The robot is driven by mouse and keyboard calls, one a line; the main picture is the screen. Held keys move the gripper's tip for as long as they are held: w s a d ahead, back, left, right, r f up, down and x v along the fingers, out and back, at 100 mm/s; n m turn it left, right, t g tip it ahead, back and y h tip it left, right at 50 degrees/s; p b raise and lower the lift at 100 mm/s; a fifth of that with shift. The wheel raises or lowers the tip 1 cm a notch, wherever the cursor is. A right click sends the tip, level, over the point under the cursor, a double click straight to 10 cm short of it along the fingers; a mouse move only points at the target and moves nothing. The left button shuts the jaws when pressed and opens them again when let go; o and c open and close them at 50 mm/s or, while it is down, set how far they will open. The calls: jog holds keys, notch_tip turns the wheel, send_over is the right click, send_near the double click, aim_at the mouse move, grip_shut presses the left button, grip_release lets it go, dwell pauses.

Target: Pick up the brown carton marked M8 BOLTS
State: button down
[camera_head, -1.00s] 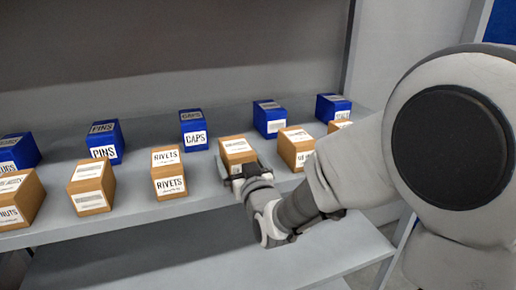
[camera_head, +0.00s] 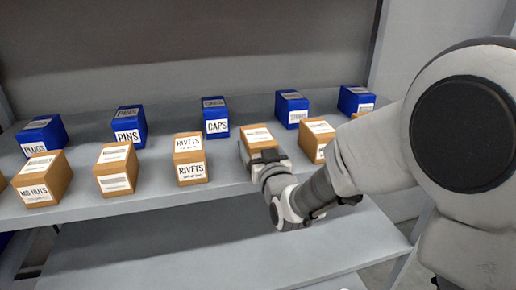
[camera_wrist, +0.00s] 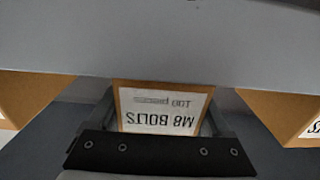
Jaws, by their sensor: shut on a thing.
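The brown carton marked M8 BOLTS (camera_wrist: 160,106) is in the middle of the wrist view, its white label upside down there. My gripper (camera_wrist: 165,125) has one finger on each side of it and is shut on it. In the head view the carton (camera_head: 257,134) stands in the front row on the shelf, right of the RIVETS carton. My gripper (camera_head: 265,158) is at its front face, which it hides. I cannot tell whether the carton touches the shelf.
The RIVETS carton (camera_head: 190,160) stands close on the left and another brown carton (camera_head: 317,138) close on the right. Blue cartons, such as CAPS (camera_head: 215,118), stand in a row behind. The grey shelf (camera_head: 150,198) has a bare front strip, with a lower shelf (camera_head: 220,255) beneath.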

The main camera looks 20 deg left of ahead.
jog(key=shift+r, duration=0.25)
